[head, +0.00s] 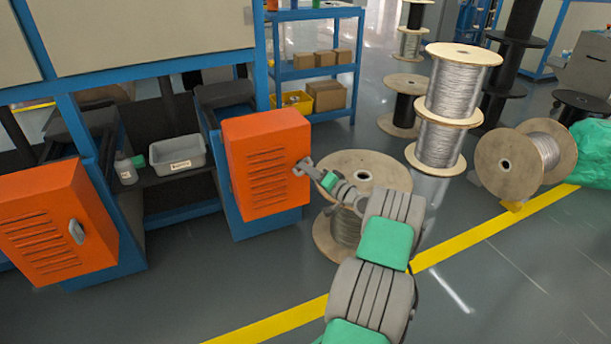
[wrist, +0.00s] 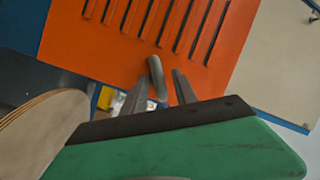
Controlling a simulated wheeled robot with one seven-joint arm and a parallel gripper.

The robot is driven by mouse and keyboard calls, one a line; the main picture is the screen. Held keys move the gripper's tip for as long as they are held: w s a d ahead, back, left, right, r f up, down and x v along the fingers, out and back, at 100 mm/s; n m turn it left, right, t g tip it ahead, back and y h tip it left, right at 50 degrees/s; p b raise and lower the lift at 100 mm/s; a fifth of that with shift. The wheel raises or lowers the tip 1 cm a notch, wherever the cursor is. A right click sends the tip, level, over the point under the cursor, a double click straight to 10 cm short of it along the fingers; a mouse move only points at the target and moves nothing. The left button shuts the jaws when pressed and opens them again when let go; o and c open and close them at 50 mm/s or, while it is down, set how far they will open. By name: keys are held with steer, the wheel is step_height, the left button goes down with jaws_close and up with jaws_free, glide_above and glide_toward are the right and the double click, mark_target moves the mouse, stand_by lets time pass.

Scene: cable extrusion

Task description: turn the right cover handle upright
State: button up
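The right orange cover (head: 265,165) has a row of slots and faces my gripper. Its grey handle (wrist: 157,77) shows in the wrist view near the cover's edge. The handle lies closer to the direction of the slots than across them, at a slant to them, so it is not upright. My gripper (head: 303,166) is at the cover's right edge in the head view and hides most of the handle there. In the wrist view my gripper (wrist: 160,87) is open, with one finger on each side of the handle and small gaps visible.
The left orange cover (head: 58,222) has its own grey handle (head: 76,232). A grey bin (head: 178,160) sits between the covers. A wooden cable spool (head: 335,165) stands just behind my arm. More spools stand at the right. The floor in front is clear.

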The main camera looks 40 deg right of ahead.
steer(key=shift+w, duration=0.75)
steer(key=shift+c, duration=0.4)
jaws_close()
steer(key=shift+a+r, duration=0.1)
